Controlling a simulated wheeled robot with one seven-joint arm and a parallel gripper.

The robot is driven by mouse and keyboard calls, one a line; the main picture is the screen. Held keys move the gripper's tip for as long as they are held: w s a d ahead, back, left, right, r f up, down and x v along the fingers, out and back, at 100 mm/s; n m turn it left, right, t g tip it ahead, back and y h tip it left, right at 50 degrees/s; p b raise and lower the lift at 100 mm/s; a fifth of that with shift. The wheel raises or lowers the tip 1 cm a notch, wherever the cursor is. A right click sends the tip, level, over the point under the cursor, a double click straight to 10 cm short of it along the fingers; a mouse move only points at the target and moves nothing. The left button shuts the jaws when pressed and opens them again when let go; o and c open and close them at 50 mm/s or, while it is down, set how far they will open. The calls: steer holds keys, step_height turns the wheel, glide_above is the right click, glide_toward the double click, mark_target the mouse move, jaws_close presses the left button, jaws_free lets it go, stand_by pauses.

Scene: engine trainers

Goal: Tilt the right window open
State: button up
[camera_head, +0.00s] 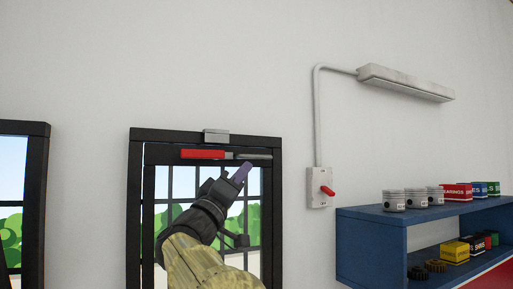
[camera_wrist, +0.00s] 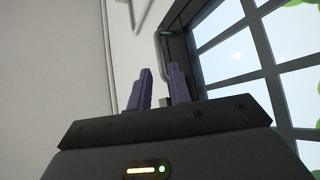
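The right window (camera_head: 136,200) has a dark frame with a barred pane. It looks closed in the head view. A red handle with a grey end (camera_head: 204,154) lies horizontally along its top, under a small grey block (camera_head: 215,135). My gripper (camera_head: 240,173) is in front of the upper pane, just below the handle's grey end, and covers part of the window. The window's dark frame (camera_wrist: 185,65) and a grey curved bar (camera_wrist: 163,48) show beyond the fingertips.
Another dark-framed window (camera_head: 37,200) stands at the left edge. To the right, a switch box with a red lever (camera_head: 320,188) is on the wall below a lamp (camera_head: 405,82). The wall above the window is clear.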

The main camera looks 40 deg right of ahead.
mark_target(256, 157)
steer(key=p+x, duration=0.3)
steer(key=x, duration=0.4)
steer(key=shift+w+d+r+p, duration=0.15)
steer(key=shift+d+r+p, duration=0.05)
steer(key=shift+d+p, duration=0.15)
steer(key=shift+a, duration=0.1)
steer(key=shift+c, duration=0.4)
jaws_close()
